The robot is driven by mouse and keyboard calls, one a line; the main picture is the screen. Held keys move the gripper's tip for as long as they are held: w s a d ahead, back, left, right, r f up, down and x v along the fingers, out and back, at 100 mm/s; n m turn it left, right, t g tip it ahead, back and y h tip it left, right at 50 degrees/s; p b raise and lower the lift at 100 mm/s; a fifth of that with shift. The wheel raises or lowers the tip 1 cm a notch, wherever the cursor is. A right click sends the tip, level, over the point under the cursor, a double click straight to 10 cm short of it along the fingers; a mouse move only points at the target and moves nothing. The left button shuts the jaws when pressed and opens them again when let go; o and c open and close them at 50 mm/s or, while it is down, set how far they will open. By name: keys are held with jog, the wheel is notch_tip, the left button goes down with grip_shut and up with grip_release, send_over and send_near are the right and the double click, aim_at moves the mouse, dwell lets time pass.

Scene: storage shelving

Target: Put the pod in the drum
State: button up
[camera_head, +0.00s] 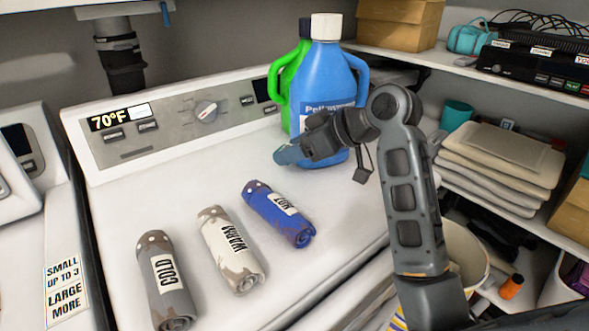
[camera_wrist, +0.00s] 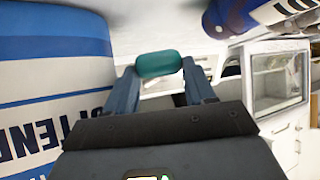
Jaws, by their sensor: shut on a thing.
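A small teal pod (camera_wrist: 159,64) with rounded ends is held between the fingertips in the wrist view. My gripper (camera_head: 288,153) is shut on it, above the white machine top and just in front of the blue jug. Its fingers (camera_wrist: 162,84) also show in the wrist view, one on each side of the pod. In the head view the pod is hard to tell from the bluish fingers. I cannot make out the drum in either view.
A blue jug (camera_head: 325,85) and a green jug (camera_head: 287,85) stand behind my gripper. Rolled towels marked COLD (camera_head: 165,285), WARM (camera_head: 230,250) and HOT (camera_head: 278,215) lie on the machine top (camera_head: 130,205). Shelves with folded cloths (camera_head: 500,155) stand to the right.

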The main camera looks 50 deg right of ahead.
aim_at(295, 183)
jog(key=shift+f, duration=2.45)
jog(key=shift+f, duration=0.15)
jog(key=o, duration=1)
jog(key=shift+o, duration=0.2)
